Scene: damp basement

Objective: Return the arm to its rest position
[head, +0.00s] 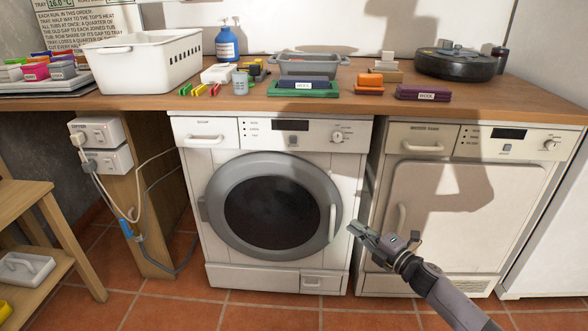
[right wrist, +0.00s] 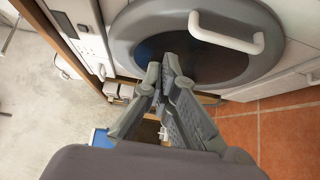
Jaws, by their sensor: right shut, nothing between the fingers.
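My right arm (head: 452,300) comes in from the lower right in the head view. Its gripper (head: 357,232) is in front of the washing machine (head: 190,180), at the right side of its round door (head: 222,180). The gripper is shut and empty. In the right wrist view the same gripper (right wrist: 165,75) shows with its fingertips together, and the door's white handle (right wrist: 225,38) is above and to the right of them, apart from them in that picture. The door looks closed. My left gripper is not in view.
A dryer (head: 455,200) stands right of the washer. The wooden counter (head: 350,105) above carries a white basket (head: 145,65), a grey tub (head: 308,68), a blue bottle (head: 227,45) and a black round device (head: 455,66). A wooden shelf (head: 35,190) stands at left. Tiled floor (head: 270,312) is open in front.

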